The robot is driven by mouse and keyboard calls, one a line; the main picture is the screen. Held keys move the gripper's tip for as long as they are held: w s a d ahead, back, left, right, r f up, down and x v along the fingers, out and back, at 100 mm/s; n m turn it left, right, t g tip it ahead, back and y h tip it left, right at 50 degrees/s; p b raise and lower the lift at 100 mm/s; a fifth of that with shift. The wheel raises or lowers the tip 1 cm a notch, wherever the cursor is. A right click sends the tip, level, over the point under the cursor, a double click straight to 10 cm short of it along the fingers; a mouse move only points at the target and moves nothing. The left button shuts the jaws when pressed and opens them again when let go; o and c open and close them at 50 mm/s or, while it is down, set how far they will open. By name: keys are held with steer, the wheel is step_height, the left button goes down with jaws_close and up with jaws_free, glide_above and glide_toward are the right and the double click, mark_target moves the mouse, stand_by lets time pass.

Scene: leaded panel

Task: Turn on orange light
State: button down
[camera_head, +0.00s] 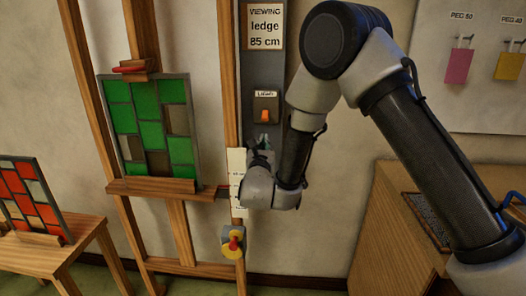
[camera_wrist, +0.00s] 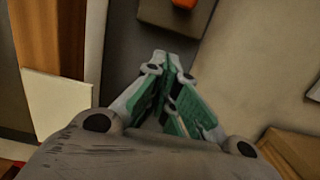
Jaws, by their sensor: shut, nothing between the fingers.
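An orange rocker switch (camera_head: 266,108) sits on a dark grey wall panel under a small label that seems to read "LIGHT". The lower part of the orange switch also shows at the top edge of the wrist view (camera_wrist: 184,3). My gripper (camera_head: 264,142) is a little below the switch, apart from it in the picture. In the wrist view my gripper (camera_wrist: 166,62) has its green-sided fingers together at the tips, with nothing between them. I cannot tell how far the fingertips are from the panel.
A wooden easel holds a green leaded panel (camera_head: 150,125) left of the switch. A red leaded panel (camera_head: 32,200) stands on a table at left. A wooden cabinet (camera_head: 385,235) is at right.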

mark_target(265, 116)
steer(key=r, duration=0.2)
steer(key=w+r, duration=0.1)
steer(key=r, duration=0.1)
steer(key=shift+w, duration=0.1)
steer(key=shift+a, duration=0.1)
stand_by(0.5)
